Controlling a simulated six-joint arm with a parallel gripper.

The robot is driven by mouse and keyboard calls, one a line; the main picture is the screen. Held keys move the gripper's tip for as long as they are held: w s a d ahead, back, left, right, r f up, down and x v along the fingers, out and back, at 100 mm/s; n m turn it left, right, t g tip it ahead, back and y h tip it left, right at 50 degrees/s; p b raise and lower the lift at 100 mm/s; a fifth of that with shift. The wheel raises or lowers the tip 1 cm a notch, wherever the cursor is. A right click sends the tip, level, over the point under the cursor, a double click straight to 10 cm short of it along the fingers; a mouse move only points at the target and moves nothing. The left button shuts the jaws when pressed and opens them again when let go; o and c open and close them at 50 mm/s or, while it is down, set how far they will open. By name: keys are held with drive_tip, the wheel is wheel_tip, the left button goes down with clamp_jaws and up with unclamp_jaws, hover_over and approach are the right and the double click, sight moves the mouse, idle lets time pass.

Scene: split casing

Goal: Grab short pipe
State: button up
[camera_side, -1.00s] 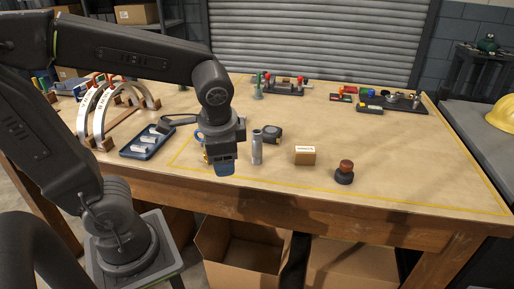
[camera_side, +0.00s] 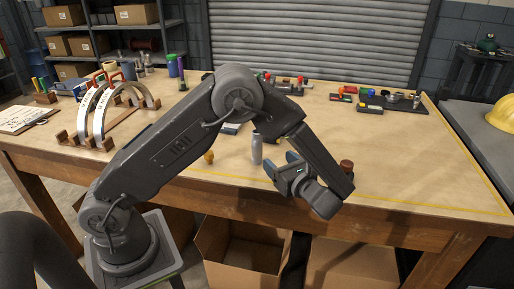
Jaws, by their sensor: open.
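A grey upright cylinder that looks like the short pipe (camera_side: 257,149) stands on the wooden table near its front. My gripper (camera_side: 280,164) is just right of it, low over the table's front edge area, with its blue-tipped fingers apart and pointing left toward the cylinder. The fingers are empty, and the nearer fingertip appears close to the cylinder's base. Whether they touch it I cannot tell.
A small orange object (camera_side: 209,157) stands left of the cylinder. A dark knob with a brown top (camera_side: 347,166) shows partly behind my forearm. Curved white arches on a wooden stand (camera_side: 98,110) are at left. Fixtures (camera_side: 395,101) stand at the back right. The table's right side is clear.

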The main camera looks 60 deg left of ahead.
sight(254, 139)
drive_tip(key=a, duration=1.3)
drive_tip(key=shift+w+a+f, duration=0.1)
drive_tip(key=shift+a, duration=0.25)
drive_tip(key=shift+c, duration=0.3)
clamp_jaws()
